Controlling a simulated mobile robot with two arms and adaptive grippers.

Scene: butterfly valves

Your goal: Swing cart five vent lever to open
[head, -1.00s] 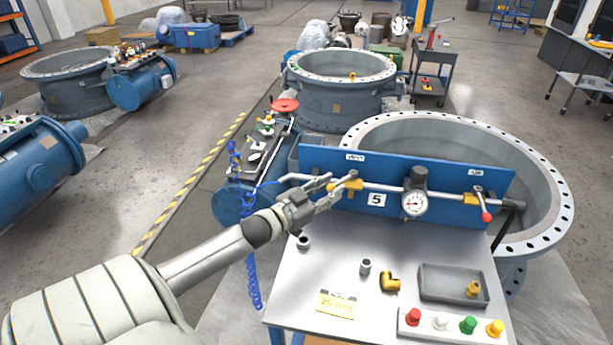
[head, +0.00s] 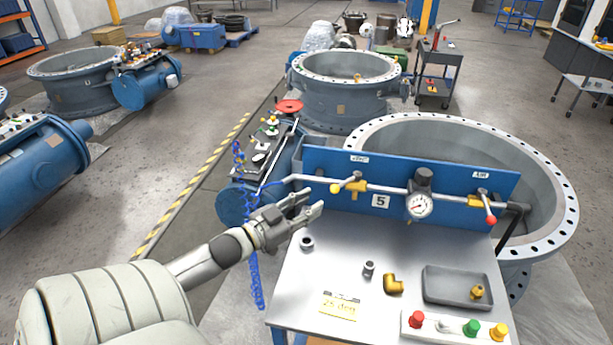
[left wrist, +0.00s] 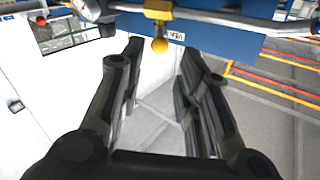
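Cart five's blue panel (head: 420,185) carries a "5" plate and a pipe. Below the label that seems to read VENT is a brass valve with a yellow-knobbed vent lever (head: 336,188). In the head view the knob lies left of the valve body, close to the pipe. In the left wrist view the yellow knob (left wrist: 160,46) stands out from the pipe, just beyond my fingertips. My left gripper (head: 314,203) is open and empty, below and left of the knob, apart from it. It also shows in the left wrist view (left wrist: 159,62). My right gripper is not in view.
A pressure gauge (head: 418,206) and a red-tipped lever (head: 490,218) sit further right on the pipe. The cart top (head: 345,255) holds loose fittings, a grey tray (head: 455,298) and a strip of coloured knobs. A blue coiled hose (head: 256,280) hangs at the cart's left.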

